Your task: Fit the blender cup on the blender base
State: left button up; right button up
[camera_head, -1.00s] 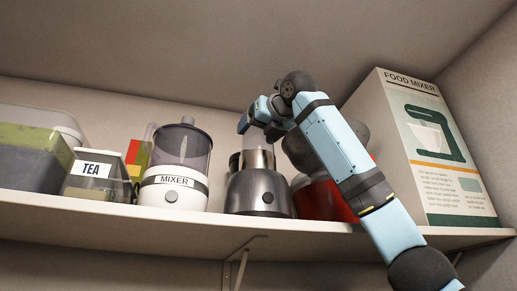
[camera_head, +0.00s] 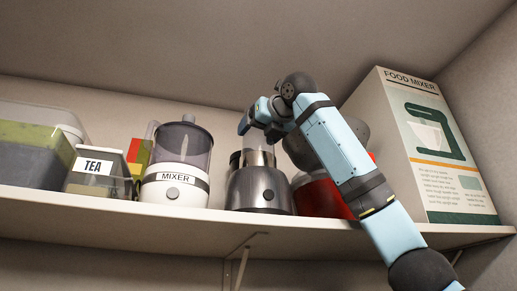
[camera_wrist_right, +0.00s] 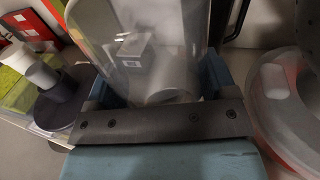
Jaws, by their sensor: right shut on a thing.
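The blender base (camera_head: 259,190) is a dark metallic body with a round knob, standing on the shelf left of the red appliance. The clear blender cup (camera_head: 260,157) shows as a pale band just above the base, below my right gripper (camera_head: 258,123). The gripper is shut on the cup. In the right wrist view the transparent cup (camera_wrist_right: 150,35) stands between the fingers of my right gripper (camera_wrist_right: 158,88). I cannot tell whether the cup is fully seated; the gripper hides its upper part. My left gripper is not in view.
A white mixer (camera_head: 176,165) stands close to the left of the base. A red appliance (camera_head: 322,193) is close on the right, partly behind my arm. A food mixer box (camera_head: 440,150) stands farther right. A tea box (camera_head: 98,172) is at left. The shelf edge (camera_head: 190,217) runs in front.

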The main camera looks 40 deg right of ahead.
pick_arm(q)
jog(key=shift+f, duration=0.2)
pick_arm(e)
jog(key=shift+f, duration=0.3)
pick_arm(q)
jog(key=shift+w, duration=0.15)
pick_arm(e)
jog(key=shift+f+b, duration=0.3)
jog(key=shift+b, duration=0.05)
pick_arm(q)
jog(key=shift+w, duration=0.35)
pick_arm(e)
jog(key=shift+f, duration=0.1)
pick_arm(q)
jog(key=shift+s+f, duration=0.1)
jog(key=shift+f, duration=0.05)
pick_arm(e)
jog(key=shift+f, duration=0.15)
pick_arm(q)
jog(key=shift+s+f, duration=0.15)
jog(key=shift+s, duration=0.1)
pick_arm(e)
jog(key=shift+s, duration=0.1)
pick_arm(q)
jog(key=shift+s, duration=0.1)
pick_arm(e)
jog(key=o, duration=1)
jog(key=shift+o, duration=0.2)
